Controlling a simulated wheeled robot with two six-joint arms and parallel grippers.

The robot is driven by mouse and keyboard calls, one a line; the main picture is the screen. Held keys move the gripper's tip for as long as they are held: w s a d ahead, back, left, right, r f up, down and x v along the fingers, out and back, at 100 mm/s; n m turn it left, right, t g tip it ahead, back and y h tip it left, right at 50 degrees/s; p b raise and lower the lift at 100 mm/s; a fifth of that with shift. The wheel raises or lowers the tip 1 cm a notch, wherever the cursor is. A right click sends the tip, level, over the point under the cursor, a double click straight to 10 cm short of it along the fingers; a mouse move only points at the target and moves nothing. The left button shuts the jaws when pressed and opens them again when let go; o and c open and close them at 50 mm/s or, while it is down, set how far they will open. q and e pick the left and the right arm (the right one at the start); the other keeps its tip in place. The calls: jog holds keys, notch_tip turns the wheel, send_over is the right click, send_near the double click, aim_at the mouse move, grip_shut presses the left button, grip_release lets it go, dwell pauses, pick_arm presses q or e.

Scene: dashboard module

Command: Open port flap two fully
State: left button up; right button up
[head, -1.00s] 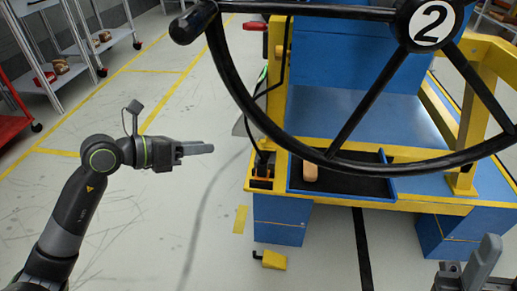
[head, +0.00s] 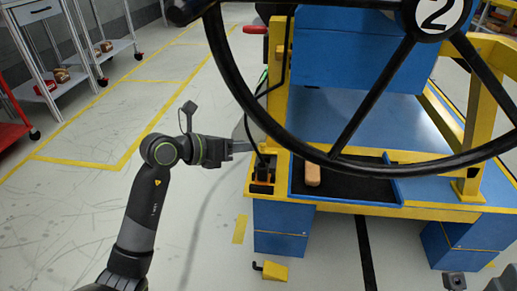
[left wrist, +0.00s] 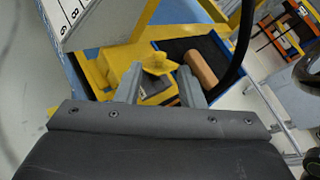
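I cannot pick out port flap two for certain in either view. A pale grey panel (left wrist: 105,20) with a strip of numbers fills the upper left of the left wrist view; part of a grey plate (head: 240,128) shows at the module's left side in the head view. My left gripper (head: 243,147) is at the left edge of the blue and yellow module. In the left wrist view its fingers (left wrist: 160,88) stand apart, with a yellow part (left wrist: 158,60) and a dark block beyond the gap. Only bits of my right gripper (head: 478,284) show at the bottom right.
A black steering wheel (head: 343,162) with a "2" on its hub spans the upper right. A black tray (head: 350,184) holds a wooden-coloured handle (head: 312,174). A yellow pedal-like piece (head: 274,271) lies on the floor. Floor to the left is clear up to the shelves.

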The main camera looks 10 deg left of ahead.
pick_arm(q)
jog(key=b+x, duration=0.1)
jog(key=x, duration=0.4)
jog(key=shift+w+d+f, duration=0.1)
jog(key=shift+w+d, duration=0.05)
jog(key=shift+w, duration=0.05)
grip_shut()
